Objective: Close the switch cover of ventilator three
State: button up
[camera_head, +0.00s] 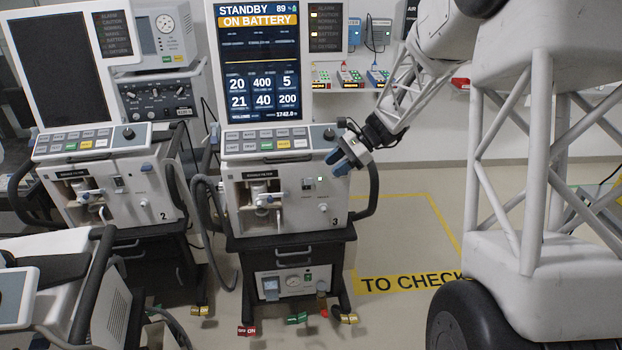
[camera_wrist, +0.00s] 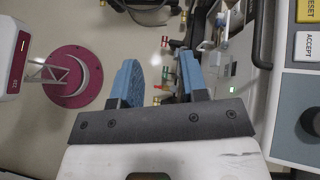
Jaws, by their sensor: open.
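Ventilator three (camera_head: 290,220), marked with a 3, stands in the middle of the head view under a lit screen (camera_head: 258,60) reading "STANDBY ON BATTERY". A small switch with its cover (camera_head: 308,185) is on the right part of its front, beside a green light (camera_head: 320,180); the cover is too small to tell open or closed. My gripper (camera_head: 337,160) is open and empty, with blue fingers, near the upper right corner of this front. In the wrist view the open fingers (camera_wrist: 160,75) point past the white front panel (camera_wrist: 233,110), which is to their right with the green light.
Ventilator two (camera_head: 128,195) stands to the left, and another machine (camera_head: 50,270) is at front left. A dark handle (camera_head: 370,195) curves along ventilator three's right side. Open floor (camera_head: 400,225) with yellow lines lies to the right.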

aim_at(308, 182)
jog(key=w+f+m+y, duration=0.3)
jog(key=w+f, duration=0.5)
jog(key=w, duration=0.2)
jog(key=shift+w+d+f+m+t, duration=0.35)
jog(key=shift+w+d+m+t, duration=0.05)
jog(key=shift+a, duration=0.1)
jog(key=shift+x, duration=3.8)
